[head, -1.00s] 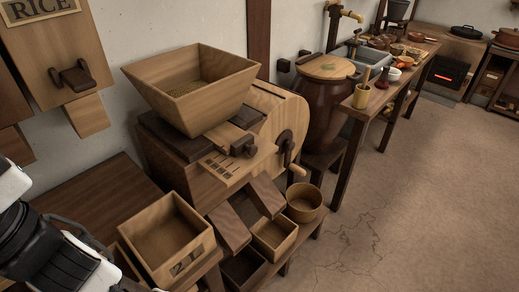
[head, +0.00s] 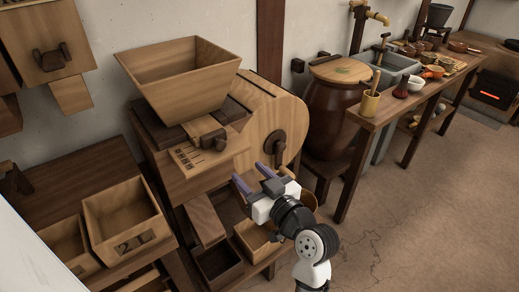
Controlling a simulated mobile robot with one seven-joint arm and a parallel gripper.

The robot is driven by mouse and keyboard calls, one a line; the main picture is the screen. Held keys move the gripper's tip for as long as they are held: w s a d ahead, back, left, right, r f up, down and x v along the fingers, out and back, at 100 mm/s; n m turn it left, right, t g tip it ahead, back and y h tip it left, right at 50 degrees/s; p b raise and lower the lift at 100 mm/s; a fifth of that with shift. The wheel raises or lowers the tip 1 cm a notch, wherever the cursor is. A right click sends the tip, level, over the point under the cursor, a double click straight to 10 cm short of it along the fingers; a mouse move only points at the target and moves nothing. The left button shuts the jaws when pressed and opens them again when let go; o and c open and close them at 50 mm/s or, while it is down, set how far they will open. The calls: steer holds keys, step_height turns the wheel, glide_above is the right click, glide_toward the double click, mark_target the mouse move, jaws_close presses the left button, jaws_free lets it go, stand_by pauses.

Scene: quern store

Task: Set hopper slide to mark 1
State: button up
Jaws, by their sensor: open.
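The hopper slide (head: 200,129) is a light wooden board with a dark knob (head: 214,141), sticking out under the wooden hopper (head: 183,75). The marked plate (head: 190,160) lies just in front of it with several dark lines; their labels are too small to read. My gripper (head: 252,177) is open with its two purple fingers apart and nothing visible between them. It is in front of the mill, below and right of the knob, and not touching the slide. Which mark the slide stands at, I cannot tell.
The crank (head: 277,146) on the round drum (head: 262,120) is close behind my gripper. Below are a wooden box (head: 251,238), a dark box (head: 218,264) and a tub partly hidden by my gripper. A measure box (head: 124,218) stands at left. Open floor (head: 420,220) lies right.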

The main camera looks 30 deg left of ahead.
mark_target(222, 146)
steer(key=p+x, duration=0.1)
steer(key=x, duration=0.3)
steer(key=p+x, duration=0.1)
steer(key=x, duration=0.4)
steer(key=f+p+x, duration=0.1)
steer(key=x, duration=0.3)
steer(key=shift+w+a+p, duration=0.1)
steer(key=shift+a+p, duration=0.05)
steer(key=shift+p, duration=0.15)
jaws_close()
